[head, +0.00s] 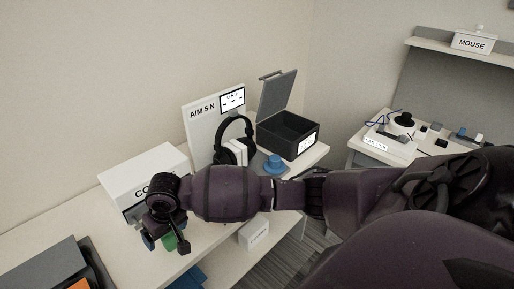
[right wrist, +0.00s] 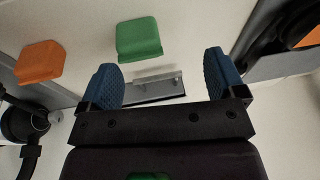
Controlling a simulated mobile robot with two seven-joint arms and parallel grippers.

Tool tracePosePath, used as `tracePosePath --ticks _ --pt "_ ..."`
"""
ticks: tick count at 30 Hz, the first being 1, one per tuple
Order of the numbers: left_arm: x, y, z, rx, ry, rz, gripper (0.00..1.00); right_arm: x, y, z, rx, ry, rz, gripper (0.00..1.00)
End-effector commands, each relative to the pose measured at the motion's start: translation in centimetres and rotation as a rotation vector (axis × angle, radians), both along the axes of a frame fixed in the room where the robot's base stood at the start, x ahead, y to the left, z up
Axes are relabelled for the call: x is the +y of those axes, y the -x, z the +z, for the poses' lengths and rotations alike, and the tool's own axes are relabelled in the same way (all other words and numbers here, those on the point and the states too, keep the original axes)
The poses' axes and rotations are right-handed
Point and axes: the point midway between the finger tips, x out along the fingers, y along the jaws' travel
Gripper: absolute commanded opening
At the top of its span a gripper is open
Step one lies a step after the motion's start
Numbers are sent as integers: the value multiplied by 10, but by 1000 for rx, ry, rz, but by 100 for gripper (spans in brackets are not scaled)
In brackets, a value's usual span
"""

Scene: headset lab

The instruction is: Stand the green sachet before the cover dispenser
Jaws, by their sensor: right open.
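The white cover dispenser (head: 138,173), a box with lettering that starts "CO", stands on the bench at left in the head view, partly hidden by my right arm. The green sachet (right wrist: 139,38) shows in the right wrist view beyond the fingertips, nearer the left-hand finger. Green also shows below my right gripper (head: 166,236) in the head view, mostly hidden. In the right wrist view my right gripper (right wrist: 160,65) is open, with nothing between its blue fingers. I cannot tell whether the sachet stands or lies. My left gripper is out of view.
An orange sachet (right wrist: 40,62) lies left of the green one in the right wrist view. A dark tray (head: 45,268) is at the bench's lower left. Headphones (head: 236,140), a blue piece (head: 275,165) and an open grey box (head: 287,133) stand farther right.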

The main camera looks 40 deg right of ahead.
Motion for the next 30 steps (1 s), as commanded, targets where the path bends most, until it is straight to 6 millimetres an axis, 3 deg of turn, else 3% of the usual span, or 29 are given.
tracePosePath --ticks 3,8,17,23,30 --pt "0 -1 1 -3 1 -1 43 13 21 -27 -57 -98 32 89" --pt "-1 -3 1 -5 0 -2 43 21 41 -50 -160 -192 49 89" --pt "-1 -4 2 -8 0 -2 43 9 81 -80 -375 -272 24 89" --pt "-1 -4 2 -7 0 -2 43 -18 115 -96 -523 -239 -23 89" --pt "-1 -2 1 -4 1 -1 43 -75 176 -109 -696 -73 -75 89"
